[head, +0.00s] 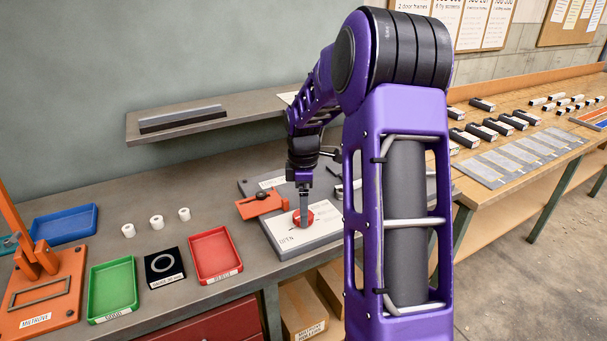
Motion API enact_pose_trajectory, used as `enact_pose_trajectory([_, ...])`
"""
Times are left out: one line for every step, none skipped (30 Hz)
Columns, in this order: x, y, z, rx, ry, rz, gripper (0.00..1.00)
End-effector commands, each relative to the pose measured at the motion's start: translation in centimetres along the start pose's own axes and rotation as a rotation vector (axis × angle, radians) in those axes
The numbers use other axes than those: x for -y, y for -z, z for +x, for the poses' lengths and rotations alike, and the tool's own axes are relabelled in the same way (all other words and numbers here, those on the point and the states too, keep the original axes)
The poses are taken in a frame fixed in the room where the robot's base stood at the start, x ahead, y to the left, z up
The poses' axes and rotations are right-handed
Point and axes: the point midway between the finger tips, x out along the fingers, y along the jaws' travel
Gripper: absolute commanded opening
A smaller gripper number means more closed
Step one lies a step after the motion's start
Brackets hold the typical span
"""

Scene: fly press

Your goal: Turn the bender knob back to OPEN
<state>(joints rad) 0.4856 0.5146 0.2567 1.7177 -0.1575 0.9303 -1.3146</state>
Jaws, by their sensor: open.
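The red bender knob (309,219) sits on a pale panel (286,240) on the bench, with printed lettering near its front left corner. I cannot read for sure which mark the knob points to. My gripper (304,222) points straight down over the knob, its fingers at the knob and partly covering it. The jaws are open; whether they touch the knob I cannot tell. My purple arm hides the panel's right side.
An orange block (262,203) stands just left of the panel. A red tray (215,255), a black square gauge (164,267), a green tray (112,288) and three white rings (156,221) lie further left. A shelf (215,113) overhangs behind.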

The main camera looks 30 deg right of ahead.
Motion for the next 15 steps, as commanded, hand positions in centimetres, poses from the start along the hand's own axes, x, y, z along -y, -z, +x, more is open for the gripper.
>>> enact_pose_trajectory([-0.1,0.0,-1.1,-0.001,-0.006,0.0,0.94])
enact_pose_trajectory([-0.1,0.0,-1.8,-0.001,-0.006,0.0,0.94])
enact_pose_trajectory([-0.1,0.0,-2.7,-0.001,-0.007,0.0,0.94])
enact_pose_trajectory([-0.1,0.0,-3.5,-0.001,-0.007,0.0,0.94])
enact_pose_trajectory([-0.1,0.0,-4.2,-0.001,-0.007,0.0,0.94])
enact_pose_trajectory([-0.1,0.0,-5.3,-0.001,-0.008,0.0,0.94])
enact_pose_trajectory([-0.1,0.0,-6.0,-0.001,-0.007,0.0,0.94])
enact_pose_trajectory([-0.1,0.0,-6.7,-0.001,-0.007,0.0,0.94])
enact_pose_trajectory([-0.1,0.0,-7.8,-0.001,-0.008,0.0,0.94])
enact_pose_trajectory([-0.1,0.0,-8.5,-0.001,-0.006,0.0,0.94])
enact_pose_trajectory([-0.1,0.0,-9.2,-0.001,-0.007,0.0,0.94])
enact_pose_trajectory([-0.1,0.0,-10.1,-0.002,-0.006,0.0,0.94])
enact_pose_trajectory([-0.1,0.0,-10.8,-0.002,-0.006,0.0,0.94])
enact_pose_trajectory([-0.1,0.0,-11.4,-0.002,-0.007,0.0,0.94])
enact_pose_trajectory([-0.1,0.0,-12.2,-0.001,-0.005,-0.001,0.94])
